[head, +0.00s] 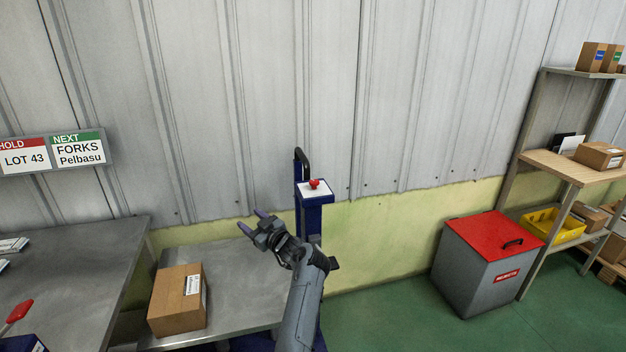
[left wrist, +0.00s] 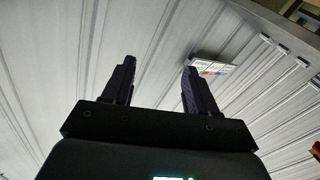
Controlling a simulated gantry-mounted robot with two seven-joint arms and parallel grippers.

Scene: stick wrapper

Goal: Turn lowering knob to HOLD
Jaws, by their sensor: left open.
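The lowering knob (head: 314,183) is a small red knob on the white plate (head: 323,190) atop a dark blue post (head: 313,217) against the wall. The knob's pointer direction and any HOLD marking on the plate are too small to read. My left gripper (head: 253,220) is raised to the left of the post, with its two fingers apart and nothing between them. It is clear of the knob. The fingers also show in the left wrist view (left wrist: 158,80), pointing at the bare wall. The knob is not seen there. My right gripper is not in view.
A cardboard box (head: 178,299) sits on the metal table (head: 238,270) below. Another metal table (head: 75,250) stands at left. A grey bin with a red lid (head: 493,240) and shelving (head: 550,163) stand at right. A black curved handle (head: 301,160) rises behind the plate.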

